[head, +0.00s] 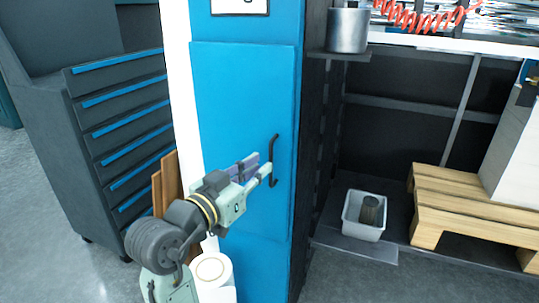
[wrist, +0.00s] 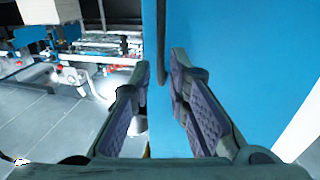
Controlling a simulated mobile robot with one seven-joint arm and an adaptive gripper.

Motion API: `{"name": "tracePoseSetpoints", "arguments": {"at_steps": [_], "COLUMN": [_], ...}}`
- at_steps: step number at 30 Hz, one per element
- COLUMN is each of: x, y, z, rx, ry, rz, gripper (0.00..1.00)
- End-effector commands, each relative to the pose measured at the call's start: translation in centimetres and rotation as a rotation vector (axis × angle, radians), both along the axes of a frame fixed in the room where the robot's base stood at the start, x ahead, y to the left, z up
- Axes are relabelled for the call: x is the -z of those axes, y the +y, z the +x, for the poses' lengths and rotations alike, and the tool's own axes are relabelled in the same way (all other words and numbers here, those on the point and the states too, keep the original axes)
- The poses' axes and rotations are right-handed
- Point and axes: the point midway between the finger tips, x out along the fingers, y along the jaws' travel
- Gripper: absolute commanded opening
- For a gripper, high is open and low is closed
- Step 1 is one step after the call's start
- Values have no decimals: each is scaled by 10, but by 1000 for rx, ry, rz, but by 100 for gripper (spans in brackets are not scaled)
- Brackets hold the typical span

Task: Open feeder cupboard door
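The feeder cupboard door (head: 235,110) is a tall blue panel, shut flush in its frame. A dark, upright bar handle (head: 274,160) is on its right side. My gripper (head: 264,172) is at the handle, pointing at the door. In the wrist view the gripper (wrist: 159,75) has its two fingers apart, with the handle (wrist: 162,45) showing in the gap between their tips, nearer the right finger. I cannot tell whether a finger touches it. The blue door (wrist: 230,60) fills the space behind the right finger.
A dark drawer cabinet (head: 115,130) stands left of the cupboard. White rolls (head: 213,275) stand on the floor before it. On the right are a grey bin (head: 364,215) and a wooden pallet (head: 470,200). A metal pot (head: 348,30) sits on a ledge. Some floor at front right is clear.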

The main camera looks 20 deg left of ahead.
Motion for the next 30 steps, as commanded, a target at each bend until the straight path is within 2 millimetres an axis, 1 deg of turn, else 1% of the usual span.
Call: {"name": "tracePoseSetpoints", "arguments": {"at_steps": [1, 6, 9, 12, 21, 28, 30], "x": [-1, -1, -1, -1, 0, 0, 0], "y": [-3, -9, -11, -12, -13, -13, -13], "z": [10, 37, 48, 54, 56, 56, 56], "rx": [4, 2, 0, -1, -2, -2, -2], "ry": [2, 1, 0, 0, -1, -1, -1], "rz": [-1, -2, -1, 0, 0, 0, 0], "gripper": [16, 16, 16, 16, 16, 2, 0]}}
